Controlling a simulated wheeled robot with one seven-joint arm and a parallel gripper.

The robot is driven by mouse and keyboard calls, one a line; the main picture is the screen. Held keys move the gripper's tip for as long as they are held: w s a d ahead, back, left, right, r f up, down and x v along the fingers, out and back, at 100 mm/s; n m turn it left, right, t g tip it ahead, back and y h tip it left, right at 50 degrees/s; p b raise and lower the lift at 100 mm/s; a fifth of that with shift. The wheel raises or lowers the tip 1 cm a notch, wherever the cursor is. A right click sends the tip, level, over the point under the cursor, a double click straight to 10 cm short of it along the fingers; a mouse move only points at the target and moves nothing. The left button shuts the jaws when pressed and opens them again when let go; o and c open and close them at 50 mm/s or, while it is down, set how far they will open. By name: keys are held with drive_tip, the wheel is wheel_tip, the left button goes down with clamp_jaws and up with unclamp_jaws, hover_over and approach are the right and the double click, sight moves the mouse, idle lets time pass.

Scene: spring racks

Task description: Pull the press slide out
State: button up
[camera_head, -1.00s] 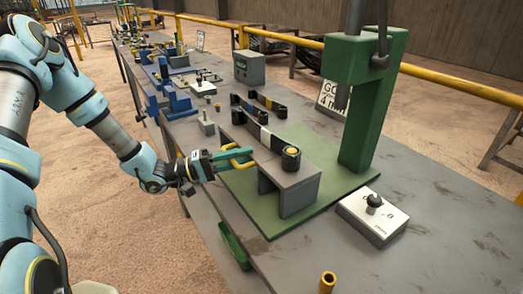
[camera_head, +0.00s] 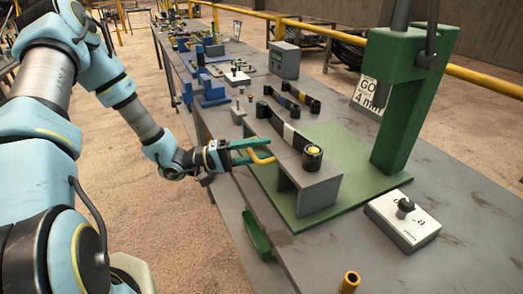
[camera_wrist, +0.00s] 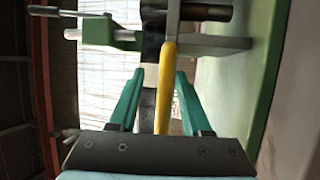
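The grey press slide (camera_head: 322,190) is a bridge-shaped block on the green base plate (camera_head: 345,138), left of the green press column (camera_head: 408,120). A dark leaf spring (camera_head: 283,128) with a yellow-centred end lies along its top. A yellow handle (camera_head: 262,156) sticks out from the slide's left side. My gripper (camera_head: 268,149) is at this handle, its teal fingers reaching in from the left. In the wrist view, the handle (camera_wrist: 166,85) runs between the fingers of my gripper (camera_wrist: 160,76). A gap shows beside the left finger; the right finger is close to the handle, contact unclear.
A white box with a black knob (camera_head: 403,216) stands right of the base plate. More springs (camera_head: 291,98), a grey meter box (camera_head: 284,60) and blue fixtures (camera_head: 208,88) stand farther back. The bench's left edge runs below my arm, with open floor beyond.

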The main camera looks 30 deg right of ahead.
drive_tip(key=shift+f, duration=0.1)
drive_tip(key=shift+a+f, duration=0.1)
drive_tip(key=shift+a, duration=0.05)
drive_tip(key=b+v, duration=0.3)
drive_tip(key=v, duration=0.7)
drive_tip(key=shift+a+b, duration=0.25)
drive_tip(key=shift+b, duration=0.15)
drive_tip(key=shift+w, duration=0.2)
